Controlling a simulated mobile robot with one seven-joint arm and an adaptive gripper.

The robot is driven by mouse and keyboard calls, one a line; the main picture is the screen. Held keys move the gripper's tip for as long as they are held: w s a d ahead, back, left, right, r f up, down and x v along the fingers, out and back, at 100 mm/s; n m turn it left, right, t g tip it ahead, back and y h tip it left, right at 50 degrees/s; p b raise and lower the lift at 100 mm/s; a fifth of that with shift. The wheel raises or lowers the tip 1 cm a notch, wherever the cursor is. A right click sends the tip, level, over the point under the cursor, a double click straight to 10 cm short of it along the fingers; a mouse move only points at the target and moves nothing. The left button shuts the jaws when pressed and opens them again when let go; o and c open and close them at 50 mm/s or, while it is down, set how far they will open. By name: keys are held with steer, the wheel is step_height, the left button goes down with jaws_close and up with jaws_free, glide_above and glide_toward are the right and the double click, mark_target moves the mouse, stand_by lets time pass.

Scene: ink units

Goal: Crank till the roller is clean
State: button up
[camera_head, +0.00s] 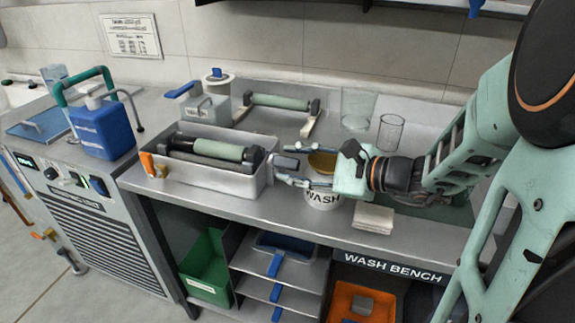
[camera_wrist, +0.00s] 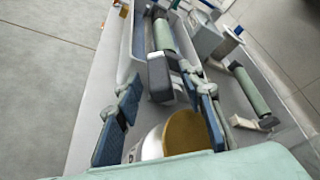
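A green roller (camera_head: 218,150) with dark end parts lies across a pale metal trough (camera_head: 212,186) on the bench. It also shows in the wrist view (camera_wrist: 163,36). A grey and black crank handle (camera_wrist: 158,76) sticks out at the trough's right end, towards my gripper; it also shows in the head view (camera_head: 286,163). My gripper (camera_wrist: 166,104) is open, its two blue-padded fingers apart on either side of the space near the handle. I cannot tell whether they touch it. The roller's underside is hidden in the trough.
A white WASH pot (camera_head: 321,200) with a tan top stands below my gripper. Folded cloths (camera_head: 373,218) lie to its right. A second roller on a stand (camera_head: 279,102), clear beakers (camera_head: 390,132) and a lidded container (camera_head: 205,107) stand behind. A blue jug (camera_head: 101,130) is at left.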

steer(key=shift+x, duration=0.85)
steer(key=shift+c, duration=0.4)
jaws_close()
